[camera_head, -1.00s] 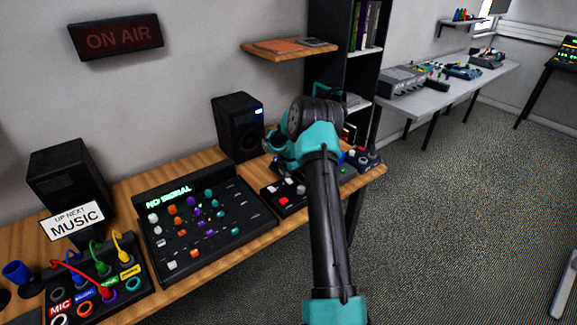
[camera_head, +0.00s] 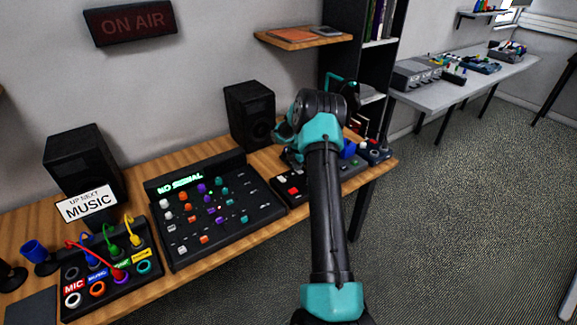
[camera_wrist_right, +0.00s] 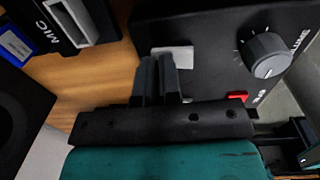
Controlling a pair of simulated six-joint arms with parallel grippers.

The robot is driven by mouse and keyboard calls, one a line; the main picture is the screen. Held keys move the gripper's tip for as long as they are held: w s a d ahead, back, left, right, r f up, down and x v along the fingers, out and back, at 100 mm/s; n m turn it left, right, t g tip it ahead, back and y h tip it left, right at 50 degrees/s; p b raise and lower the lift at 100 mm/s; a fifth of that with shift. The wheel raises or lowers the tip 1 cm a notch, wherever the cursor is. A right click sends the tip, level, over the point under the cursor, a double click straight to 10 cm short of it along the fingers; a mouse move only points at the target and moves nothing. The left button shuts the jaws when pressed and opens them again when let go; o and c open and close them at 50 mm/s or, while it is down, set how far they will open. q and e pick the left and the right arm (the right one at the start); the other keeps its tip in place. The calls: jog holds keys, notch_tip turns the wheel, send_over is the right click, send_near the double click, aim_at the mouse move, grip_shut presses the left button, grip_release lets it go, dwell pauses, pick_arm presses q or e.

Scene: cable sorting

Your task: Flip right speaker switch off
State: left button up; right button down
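The right speaker (camera_head: 249,115) stands at the back of the desk, black, with no light showing on its front in the head view. Its switch is too small to make out. My right gripper (camera_head: 290,146) is just in front and to the right of the speaker, partly hidden by my own wrist. In the right wrist view, the dark fingers (camera_wrist_right: 162,72) are together and hold nothing visible. They are close to a white button (camera_wrist_right: 172,57) on a black panel; I cannot tell whether they touch it. My left gripper is not in view.
A mixer (camera_head: 210,210) reading "NO SIGNAL" is left of my arm. A left speaker (camera_head: 85,160) and a patch box (camera_head: 110,275) with coloured cables are further left. A black panel with a grey knob (camera_wrist_right: 265,55) is beside the fingers. A shelf (camera_head: 303,39) hangs above.

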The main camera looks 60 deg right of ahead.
jog(key=shift+s+a+f, duration=0.2)
jog(key=shift+a+f, duration=0.05)
jog(key=shift+f, duration=0.1)
jog(key=shift+s+a, duration=0.3)
jog(key=shift+s, duration=0.35)
jog(key=shift+r, duration=0.1)
notch_tip(320, 180, up, 14)
jog(key=shift+s+r, duration=0.2)
dwell(0.5)
jog(key=shift+a, duration=0.1)
